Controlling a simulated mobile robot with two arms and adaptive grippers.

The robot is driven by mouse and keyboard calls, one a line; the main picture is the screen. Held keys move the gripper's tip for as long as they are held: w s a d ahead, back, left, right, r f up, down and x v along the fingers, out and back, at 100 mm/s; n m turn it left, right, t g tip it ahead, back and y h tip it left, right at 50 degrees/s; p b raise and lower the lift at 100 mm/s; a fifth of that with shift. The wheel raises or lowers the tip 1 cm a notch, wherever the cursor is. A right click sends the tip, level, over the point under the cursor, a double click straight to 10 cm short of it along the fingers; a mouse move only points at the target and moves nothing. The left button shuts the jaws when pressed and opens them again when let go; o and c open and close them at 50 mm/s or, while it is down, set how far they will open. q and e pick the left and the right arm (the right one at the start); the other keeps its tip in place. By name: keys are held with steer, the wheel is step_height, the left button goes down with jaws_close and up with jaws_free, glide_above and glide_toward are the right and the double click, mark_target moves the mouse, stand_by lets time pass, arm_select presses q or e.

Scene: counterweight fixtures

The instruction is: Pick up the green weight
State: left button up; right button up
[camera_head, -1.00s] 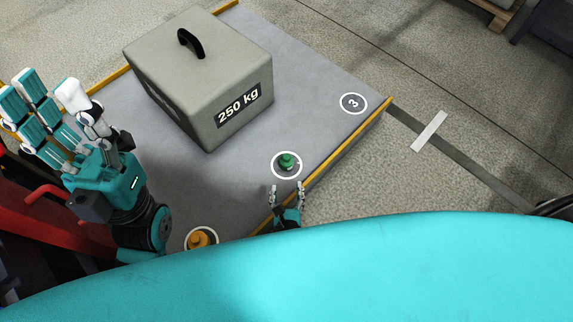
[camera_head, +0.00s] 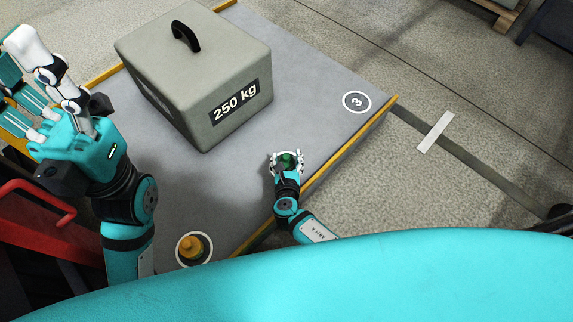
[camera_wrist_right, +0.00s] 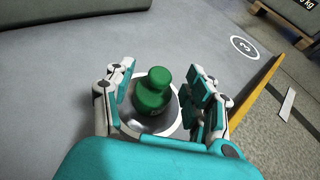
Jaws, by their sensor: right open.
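The green weight (camera_head: 287,161) stands on its white-ringed spot on the grey platform, partly hidden by my right gripper in the head view. In the right wrist view the green weight (camera_wrist_right: 154,92) stands upright with a round knob on top. My right gripper (camera_head: 286,158) is open, with its fingers on both sides of the weight. In the right wrist view the right gripper's fingers (camera_wrist_right: 160,95) show a gap to the weight on the right; contact on the left is not visible. My left gripper (camera_head: 35,85) is at the upper left, away from the weight, its fingers raised and apart.
A large grey 250 kg block (camera_head: 195,75) with a black handle stands behind on the platform (camera_head: 310,100). An orange weight (camera_head: 191,247) stands on a ringed spot at the front. An empty circle marked 3 (camera_head: 356,101) lies right. Yellow edging (camera_head: 345,145) borders the platform.

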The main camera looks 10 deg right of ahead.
steer(key=shift+w+f, duration=0.1)
steer(key=shift+w, duration=0.15)
steer(key=shift+s, duration=0.1)
jaws_close()
